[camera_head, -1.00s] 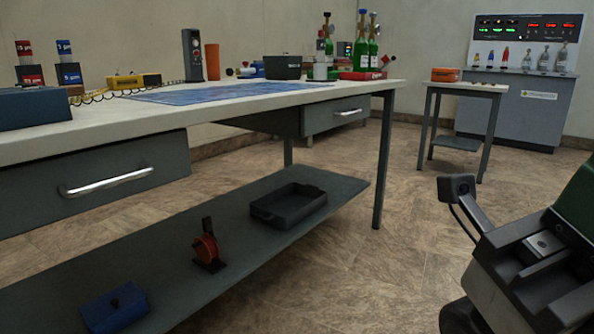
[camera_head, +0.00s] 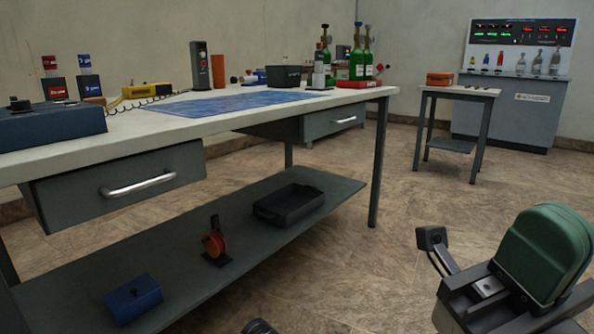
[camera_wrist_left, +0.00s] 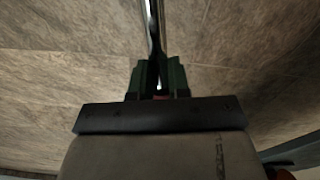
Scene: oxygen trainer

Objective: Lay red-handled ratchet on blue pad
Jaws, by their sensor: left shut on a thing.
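The blue pad (camera_head: 235,102) lies flat on the pale bench top, towards its far end. In the left wrist view my left gripper (camera_wrist_left: 158,70) is shut on a long thin dark and silver shaft (camera_wrist_left: 153,25) with a little red near the jaws. It looks like the red-handled ratchet; most of its handle is hidden by the gripper. The tiled floor shows beneath it.
A blue box (camera_head: 50,126), a yellow device (camera_head: 146,91) with coiled cable and a black bin (camera_head: 284,76) stand around the pad. The bench's lower shelf (camera_head: 225,230) holds a tray, an orange reel and a small blue box. A small table (camera_head: 458,92) stands behind.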

